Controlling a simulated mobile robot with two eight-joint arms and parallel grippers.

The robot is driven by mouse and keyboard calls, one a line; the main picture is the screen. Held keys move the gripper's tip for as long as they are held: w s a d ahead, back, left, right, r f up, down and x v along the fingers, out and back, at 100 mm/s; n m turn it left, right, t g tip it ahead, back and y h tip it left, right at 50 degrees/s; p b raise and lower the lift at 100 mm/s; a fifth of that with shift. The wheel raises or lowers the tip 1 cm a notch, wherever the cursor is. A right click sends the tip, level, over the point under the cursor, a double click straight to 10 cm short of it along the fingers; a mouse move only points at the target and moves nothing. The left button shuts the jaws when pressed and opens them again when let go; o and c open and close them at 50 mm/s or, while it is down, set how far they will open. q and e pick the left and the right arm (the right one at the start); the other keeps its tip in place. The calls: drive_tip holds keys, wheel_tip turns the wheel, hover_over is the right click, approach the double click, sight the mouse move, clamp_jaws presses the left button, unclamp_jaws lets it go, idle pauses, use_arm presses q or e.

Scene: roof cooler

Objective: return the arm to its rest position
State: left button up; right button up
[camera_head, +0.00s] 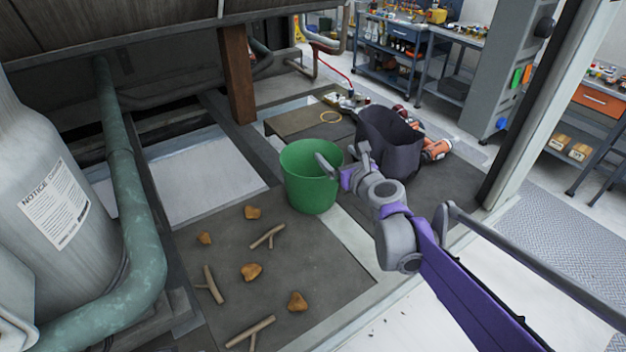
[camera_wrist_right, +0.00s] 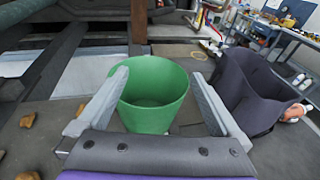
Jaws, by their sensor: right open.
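My right arm (camera_head: 440,275) reaches in from the lower right in the head view. Its gripper (camera_head: 345,160) is open at the right side of a green bucket (camera_head: 305,182), overlapping the rim in the picture. In the right wrist view the two grey fingers (camera_wrist_right: 160,75) stand wide apart, with the green bucket (camera_wrist_right: 152,112) between and beyond them. Nothing is held between the fingers. The bucket's visible inside looks empty. Whether a finger touches the bucket, I cannot tell. My left gripper is not in view.
A dark fabric bin (camera_head: 388,150) stands right of the bucket, near an orange tool (camera_head: 436,149). Several brown lumps (camera_head: 251,271) and sticks (camera_head: 213,285) lie on the grey panel. A large tank (camera_head: 50,190) and green pipe (camera_head: 130,220) stand left. A pale post (camera_head: 545,100) rises right.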

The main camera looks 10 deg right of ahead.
drive_tip(key=s+a+f+n+g+y, duration=0.1)
drive_tip(key=s+a+f+n+g, duration=0.2)
drive_tip(key=s+n, duration=0.45)
drive_tip(key=s+a+f+n+g+y, duration=0.1)
drive_tip(key=s+a+f+n+g, duration=0.15)
drive_tip(key=s+a+n, duration=0.5)
drive_tip(key=s+d+f+n+g+h, duration=0.2)
drive_tip(key=s+f+n, duration=0.4)
drive_tip(key=s+n, duration=0.3)
drive_tip(key=s+d+f+n+g+h, duration=0.2)
drive_tip(key=s+d+f+n, duration=0.2)
drive_tip(key=s+n, duration=0.4)
drive_tip(key=f+n, duration=0.1)
drive_tip(key=n, duration=0.1)
drive_tip(key=shift+s+f+n, duration=0.3)
drive_tip(key=shift+s+f, duration=0.05)
drive_tip(key=shift+f, duration=0.05)
